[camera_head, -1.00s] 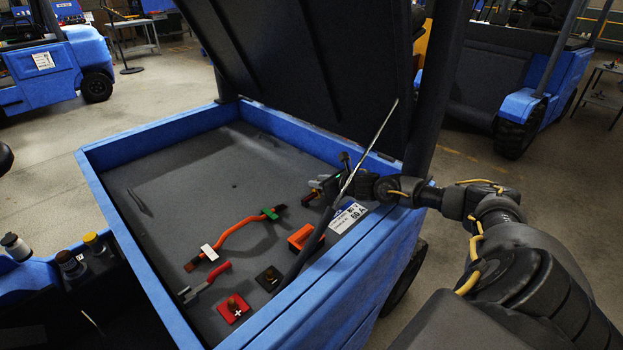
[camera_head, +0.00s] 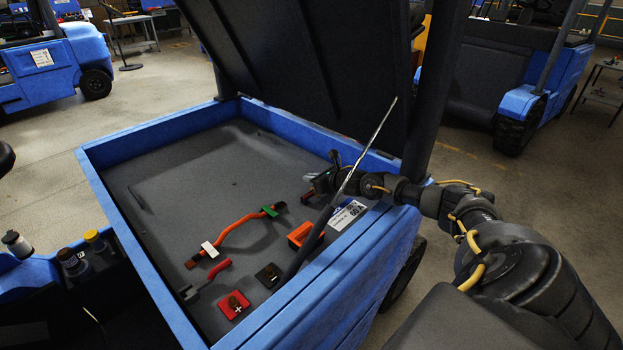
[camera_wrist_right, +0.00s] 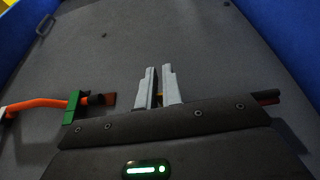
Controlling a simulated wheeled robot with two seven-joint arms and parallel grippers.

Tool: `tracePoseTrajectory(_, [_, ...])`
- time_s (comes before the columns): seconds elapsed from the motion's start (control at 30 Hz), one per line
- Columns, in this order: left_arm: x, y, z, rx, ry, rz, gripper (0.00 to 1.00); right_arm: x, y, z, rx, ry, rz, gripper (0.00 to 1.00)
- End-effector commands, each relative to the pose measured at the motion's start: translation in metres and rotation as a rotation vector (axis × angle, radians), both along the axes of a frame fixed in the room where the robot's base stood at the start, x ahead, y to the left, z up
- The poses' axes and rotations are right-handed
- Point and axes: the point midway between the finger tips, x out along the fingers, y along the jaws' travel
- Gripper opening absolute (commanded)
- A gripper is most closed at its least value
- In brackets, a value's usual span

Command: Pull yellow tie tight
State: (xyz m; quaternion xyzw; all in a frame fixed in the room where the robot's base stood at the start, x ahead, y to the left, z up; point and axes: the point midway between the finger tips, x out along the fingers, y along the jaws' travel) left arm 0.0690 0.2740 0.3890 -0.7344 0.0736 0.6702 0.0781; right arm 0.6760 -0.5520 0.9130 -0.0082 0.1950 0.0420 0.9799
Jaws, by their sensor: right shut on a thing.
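My right gripper (camera_head: 316,184) is over the compartment floor near its right wall, partly hidden by the thin grey rod and the arm. My left gripper is not in view.
A red plus block (camera_head: 234,304), a black block (camera_head: 268,275), an orange block (camera_head: 300,235) and a short red cable (camera_head: 219,268) lie at the near side. Blue walls (camera_head: 150,130) enclose the compartment, and a raised dark lid (camera_head: 290,60) stands behind.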

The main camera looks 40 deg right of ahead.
Motion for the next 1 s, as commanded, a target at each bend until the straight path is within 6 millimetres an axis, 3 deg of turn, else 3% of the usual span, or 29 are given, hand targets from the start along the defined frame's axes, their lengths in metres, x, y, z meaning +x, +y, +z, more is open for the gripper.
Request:
tracePoseTrajectory(0.27, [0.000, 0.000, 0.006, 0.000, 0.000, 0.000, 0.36, 0.000, 0.000, 0.025, -0.001, -0.001, 0.000, 0.00])
tracePoseTrajectory(0.5, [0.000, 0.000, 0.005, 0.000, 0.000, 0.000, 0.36, 0.000, 0.000, 0.025, 0.000, 0.000, 0.000, 0.00])
tracePoseTrajectory(0.53, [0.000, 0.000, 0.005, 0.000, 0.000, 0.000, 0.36, 0.000, 0.000, 0.025, 0.000, 0.000, 0.000, 0.10])
tracePoseTrajectory(0.7, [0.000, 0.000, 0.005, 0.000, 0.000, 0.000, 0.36, 0.000, 0.000, 0.025, 0.000, 0.000, 0.000, 0.30])
tracePoseTrajectory(1.0, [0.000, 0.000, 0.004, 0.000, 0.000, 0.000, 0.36, -0.002, -0.001, 0.025, -0.001, 0.000, -0.001, 0.30])
